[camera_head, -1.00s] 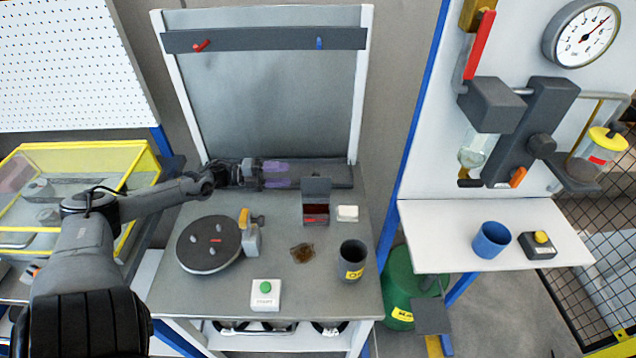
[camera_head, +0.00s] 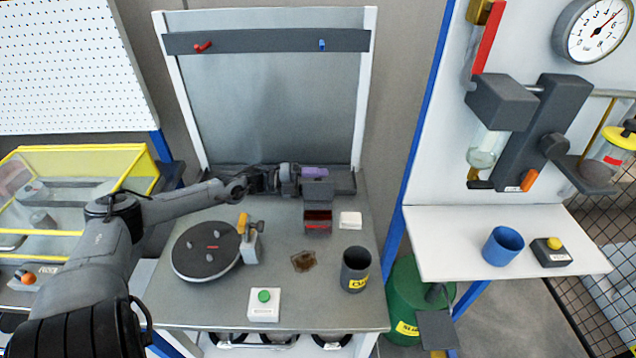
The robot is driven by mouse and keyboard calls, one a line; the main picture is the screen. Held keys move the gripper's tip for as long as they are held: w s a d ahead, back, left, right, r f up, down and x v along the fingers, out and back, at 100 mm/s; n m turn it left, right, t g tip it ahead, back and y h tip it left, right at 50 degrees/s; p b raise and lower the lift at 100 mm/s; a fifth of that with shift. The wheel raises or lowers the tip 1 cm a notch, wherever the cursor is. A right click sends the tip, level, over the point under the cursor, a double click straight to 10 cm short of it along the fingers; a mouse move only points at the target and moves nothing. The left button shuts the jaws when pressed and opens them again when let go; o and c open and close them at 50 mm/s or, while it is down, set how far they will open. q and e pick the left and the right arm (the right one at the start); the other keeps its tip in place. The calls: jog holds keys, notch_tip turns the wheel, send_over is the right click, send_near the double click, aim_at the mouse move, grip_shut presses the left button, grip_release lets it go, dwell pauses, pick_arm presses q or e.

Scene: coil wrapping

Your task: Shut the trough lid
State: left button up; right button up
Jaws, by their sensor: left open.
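The trough (camera_head: 317,227) is a small dark box with a red inside on the right part of the grey bench. Its dark lid (camera_head: 318,190) stands raised at the trough's back edge, so the inside shows. My left gripper (camera_head: 314,180) is open, just behind the raised lid. One purple finger shows above the lid's top edge; the other is largely hidden by the lid. I cannot tell whether the fingers touch the lid. My right gripper is not in view.
A white block (camera_head: 350,219) sits right of the trough. A black cup (camera_head: 355,270), a brown stain (camera_head: 303,261), a green-button box (camera_head: 264,305) and a round turntable (camera_head: 205,262) are on the bench. A blue cup (camera_head: 502,246) stands on the right shelf.

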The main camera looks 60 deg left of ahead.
pick_arm(q)
jog(key=shift+c, duration=0.3)
grip_shut()
